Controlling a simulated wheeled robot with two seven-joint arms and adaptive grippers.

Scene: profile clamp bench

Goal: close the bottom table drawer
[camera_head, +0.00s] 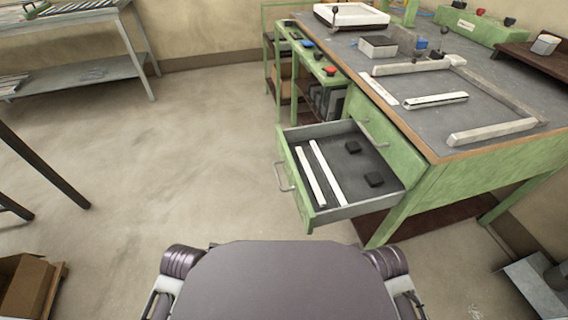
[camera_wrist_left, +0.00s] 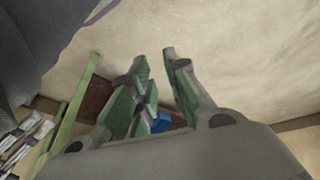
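The table's lower drawer (camera_head: 303,183) is pulled out from the green workbench in the head view. It has a green front with a metal handle (camera_head: 284,177). My right gripper is not in view.
The bench top (camera_head: 400,115) holds a clamp frame and profiles. A green shelf unit (camera_head: 300,60) stands beyond the drawer. A grey table (camera_head: 80,70) is at far left and a cardboard box (camera_head: 25,285) at lower left. The floor left of the drawer is clear.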

